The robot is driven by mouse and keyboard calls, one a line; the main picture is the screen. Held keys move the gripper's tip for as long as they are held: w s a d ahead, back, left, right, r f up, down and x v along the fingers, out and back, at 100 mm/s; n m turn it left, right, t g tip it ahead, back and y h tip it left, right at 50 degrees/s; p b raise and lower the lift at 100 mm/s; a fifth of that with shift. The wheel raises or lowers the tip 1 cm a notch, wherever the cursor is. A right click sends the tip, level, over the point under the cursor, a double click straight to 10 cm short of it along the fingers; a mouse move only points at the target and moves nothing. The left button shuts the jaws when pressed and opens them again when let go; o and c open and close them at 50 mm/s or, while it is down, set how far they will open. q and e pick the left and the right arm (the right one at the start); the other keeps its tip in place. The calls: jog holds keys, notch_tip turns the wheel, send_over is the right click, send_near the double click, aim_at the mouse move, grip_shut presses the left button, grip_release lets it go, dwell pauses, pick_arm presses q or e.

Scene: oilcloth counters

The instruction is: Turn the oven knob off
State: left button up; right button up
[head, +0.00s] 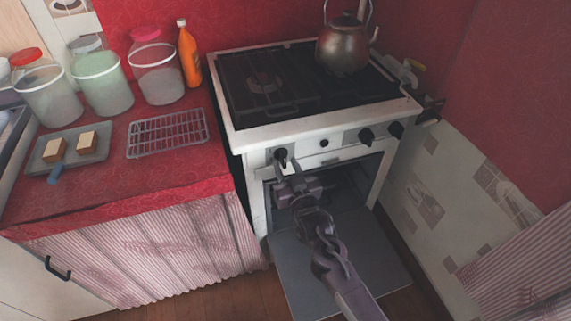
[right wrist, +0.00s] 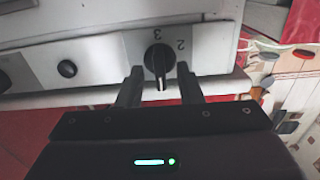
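The white stove (head: 262,205) stands in the corner. Its front panel carries a row of black knobs, and the leftmost oven knob (head: 281,154) is right at my right gripper (head: 285,165). In the right wrist view this knob (right wrist: 158,58) has a pale pointer mark and the numbers 2 and 3 beside it. The right gripper's two fingers (right wrist: 159,84) are apart, one on each side of the knob; I cannot tell whether they touch it. My left gripper is not in view.
The oven door (head: 350,265) hangs open below my right arm. A kettle (head: 342,48) stands on the hob. A small black button (head: 324,143) and two more knobs (head: 366,136) lie right. The red counter (head: 150,185) holds jars, an orange bottle (head: 188,58), a rack (head: 167,133) and a tray (head: 46,160).

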jog(key=v, duration=0.6)
jog(key=shift+s, duration=0.25)
jog(key=s+d+f+g+h+p, duration=0.1)
jog(key=s+d+f+g, duration=0.3)
jog(key=f, duration=0.6)
jog(key=s+d+f+g+h+p, duration=0.1)
jog(key=s+d+f+g, duration=0.15)
jog(key=s+f, duration=0.55)
jog(key=s+d+f+g+h+p, duration=0.1)
jog(key=s+d+f+g, duration=0.2)
jog(key=f, duration=1)
jog(key=s+d+f+g+h, duration=0.1)
jog(key=s+d+f+g, duration=0.1)
jog(key=s, duration=0.8)
jog(key=s+d+f+g+p, duration=0.1)
jog(key=s+d+f+g, duration=0.1)
jog(key=s+d+f, duration=0.3)
jog(key=s+d+f+m+g+h+p, duration=0.1)
jog(key=s+d+f, duration=0.3)
jog(key=s, duration=1)
jog(key=shift+s+f+g+h, duration=0.3)
jog(key=shift+s+f+g, duration=0.05)
jog(key=shift+f+g, duration=0.5)
jog(key=shift+o, duration=0.4)
